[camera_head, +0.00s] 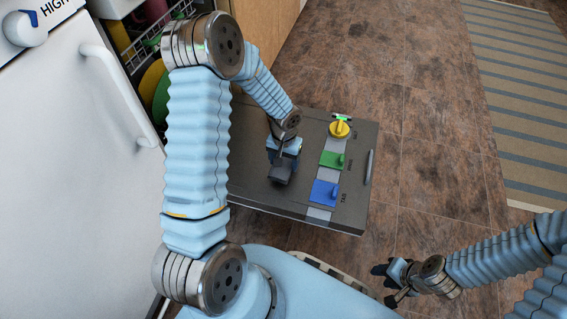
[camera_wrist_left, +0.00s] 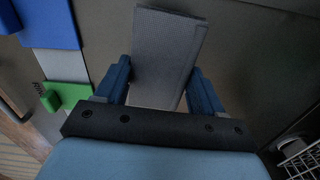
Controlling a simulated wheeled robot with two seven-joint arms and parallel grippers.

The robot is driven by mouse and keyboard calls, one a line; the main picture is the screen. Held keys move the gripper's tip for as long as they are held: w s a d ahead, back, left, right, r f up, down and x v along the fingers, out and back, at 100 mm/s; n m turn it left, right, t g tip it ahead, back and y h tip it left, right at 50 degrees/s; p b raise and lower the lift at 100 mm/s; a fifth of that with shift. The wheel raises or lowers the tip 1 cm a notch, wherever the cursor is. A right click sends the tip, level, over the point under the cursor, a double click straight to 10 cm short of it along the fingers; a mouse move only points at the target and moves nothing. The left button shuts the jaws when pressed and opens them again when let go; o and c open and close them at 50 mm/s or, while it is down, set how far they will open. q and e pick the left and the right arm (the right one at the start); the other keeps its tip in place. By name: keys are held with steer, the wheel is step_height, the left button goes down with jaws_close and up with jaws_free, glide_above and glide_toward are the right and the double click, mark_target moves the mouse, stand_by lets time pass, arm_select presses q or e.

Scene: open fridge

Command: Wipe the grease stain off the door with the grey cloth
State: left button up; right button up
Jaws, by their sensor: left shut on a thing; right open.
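The grey cloth (camera_head: 282,172) is a folded pad, held between the blue fingers of my left gripper (camera_head: 283,155). In the left wrist view the cloth (camera_wrist_left: 168,48) reaches out past the fingertips (camera_wrist_left: 163,82), over the dark grey door (camera_wrist_left: 108,65). The door (camera_head: 245,185) lies folded down flat, and the cloth is on or just above it; I cannot tell if it touches. No grease stain can be made out; the gripper and cloth hide part of the door. My right gripper (camera_head: 386,284) is open and empty, low at the right, away from the door.
A light strip on the door carries a yellow knob (camera_head: 340,129), a green block (camera_head: 332,160) and a blue block (camera_head: 324,193), right of the cloth. A handle (camera_head: 369,167) is at the door's right edge. A dish rack (camera_head: 150,50) and white appliance (camera_head: 65,170) stand left. Floor right is clear.

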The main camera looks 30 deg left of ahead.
arm_select(q)
steer(key=shift+r+p, duration=1.7)
steer(key=shift+r, duration=1.1)
arm_select(e)
steer(key=r, duration=0.3)
steer(key=shift+s+d+r, duration=0.15)
steer(key=shift+s+r, duration=0.2)
